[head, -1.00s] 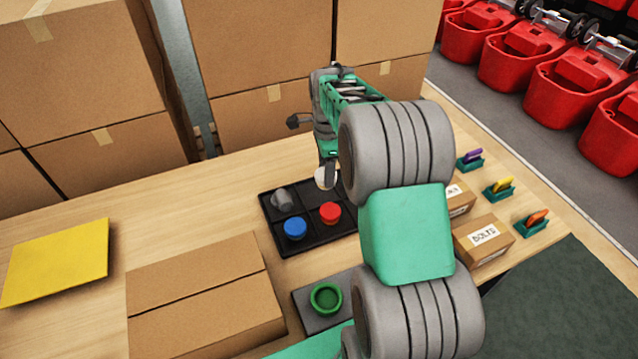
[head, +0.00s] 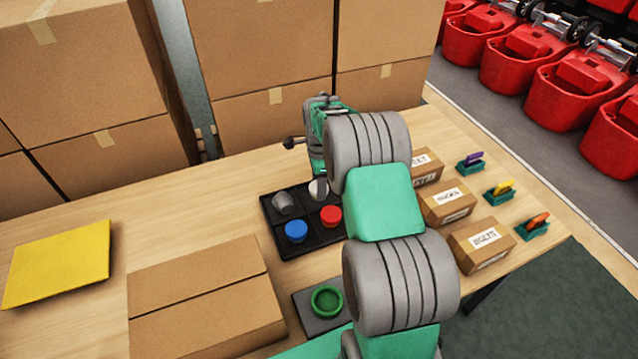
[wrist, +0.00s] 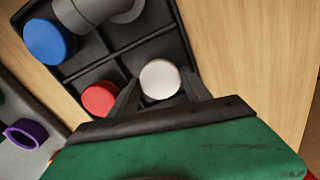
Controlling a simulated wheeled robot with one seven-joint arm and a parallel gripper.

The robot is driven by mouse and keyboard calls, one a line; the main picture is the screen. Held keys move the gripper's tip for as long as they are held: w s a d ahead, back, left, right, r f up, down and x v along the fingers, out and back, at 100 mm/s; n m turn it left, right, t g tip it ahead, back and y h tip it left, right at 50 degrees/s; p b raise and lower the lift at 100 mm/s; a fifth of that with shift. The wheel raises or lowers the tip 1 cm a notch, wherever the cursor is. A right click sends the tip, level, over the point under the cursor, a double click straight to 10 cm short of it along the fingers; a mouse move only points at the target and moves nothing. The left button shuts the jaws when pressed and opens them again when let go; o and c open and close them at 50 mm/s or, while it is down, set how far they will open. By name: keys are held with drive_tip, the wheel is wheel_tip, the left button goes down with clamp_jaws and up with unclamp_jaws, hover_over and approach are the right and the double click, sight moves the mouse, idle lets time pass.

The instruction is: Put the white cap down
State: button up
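The white cap (head: 316,188) is at the back right compartment of the black tray (head: 268,228). In the wrist view the white cap (wrist: 160,79) lies between my two fingertips, which appear to touch its sides. My gripper (wrist: 160,76) points down over that compartment, shut on the cap. In the head view one finger partly covers the cap. Whether the cap's underside rests on the tray floor is hard to tell.
The tray also holds a red cap (head: 330,216), a blue cap (head: 296,230) and a grey cylindrical part (head: 284,203). A green ring (head: 327,301) sits on a grey plate in front. Labelled boxes (head: 450,204) stand to the right. A carton (head: 205,305) is front left.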

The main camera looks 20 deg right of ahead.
drive_tip(key=o, duration=0.3)
wheel_tip(320, 180, up, 12)
drive_tip(key=s+a+r+n+t, duration=0.1)
drive_tip(key=s+a+r+n, duration=0.55)
drive_tip(key=s+n, duration=0.3)
drive_tip(key=s+a+f+n, duration=0.1)
drive_tip(key=s+a+n, duration=0.1)
drive_tip(key=s, duration=0.3)
drive_tip(key=s+a+f+n+t, duration=0.1)
drive_tip(key=s+a+n, duration=0.1)
drive_tip(key=s+n, duration=0.3)
drive_tip(key=s+a+f+n, duration=0.1)
drive_tip(key=s+a+n, duration=0.1)
drive_tip(key=s+n, duration=0.2)
drive_tip(key=shift+s+f+t, duration=0.3)
drive_tip(key=shift+s+f, duration=0.1)
drive_tip(key=shift+s, duration=0.4)
